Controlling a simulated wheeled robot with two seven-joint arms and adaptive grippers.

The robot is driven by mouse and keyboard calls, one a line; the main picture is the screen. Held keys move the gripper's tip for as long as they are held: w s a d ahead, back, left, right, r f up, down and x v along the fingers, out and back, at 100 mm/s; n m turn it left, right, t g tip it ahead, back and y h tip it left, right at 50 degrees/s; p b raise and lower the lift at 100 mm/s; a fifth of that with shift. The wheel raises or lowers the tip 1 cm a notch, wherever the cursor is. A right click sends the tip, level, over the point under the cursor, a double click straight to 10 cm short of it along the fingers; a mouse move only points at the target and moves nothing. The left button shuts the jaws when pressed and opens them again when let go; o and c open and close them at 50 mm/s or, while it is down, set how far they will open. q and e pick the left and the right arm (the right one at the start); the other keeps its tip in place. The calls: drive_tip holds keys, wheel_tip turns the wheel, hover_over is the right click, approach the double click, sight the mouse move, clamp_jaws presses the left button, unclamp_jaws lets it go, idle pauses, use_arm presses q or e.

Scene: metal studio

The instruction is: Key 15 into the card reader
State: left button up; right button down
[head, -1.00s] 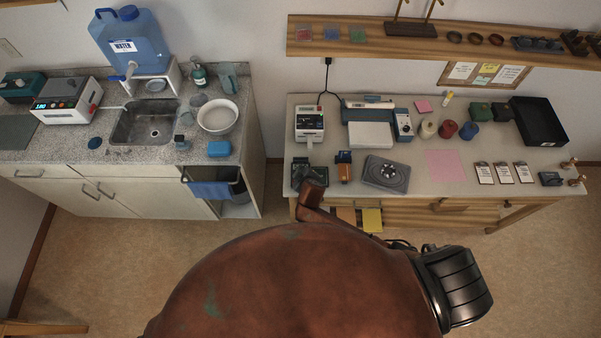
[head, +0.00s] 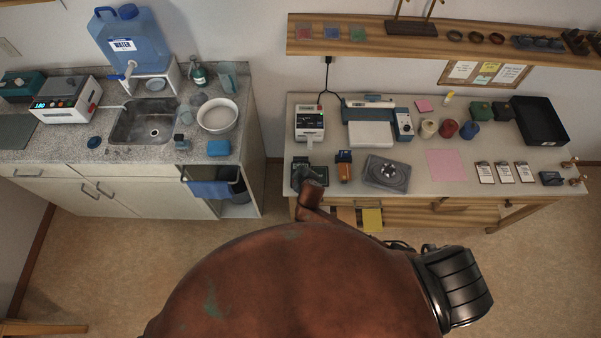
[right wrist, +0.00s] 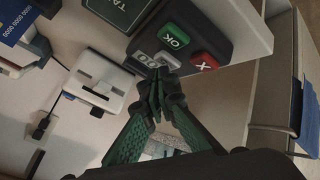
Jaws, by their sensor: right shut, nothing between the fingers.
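The card reader (right wrist: 191,46) is dark, with a green OK key, a red X key and pale grey keys, in the right wrist view. In the head view the reader's spot at the bench's front left is crowded by my brown right arm, and fine detail there is too small. My left gripper is not in view.
A blue bank card (right wrist: 22,22) shows beside the reader. The bench's front edge is close to the reader.

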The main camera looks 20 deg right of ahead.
drive_tip(key=shift+f, duration=0.4)
idle(0.6)
drive_tip(key=shift+r+p, duration=0.75)
drive_tip(key=shift+r, duration=0.15)
drive_tip(key=shift+f, duration=0.15)
drive_tip(key=shift+f, duration=0.25)
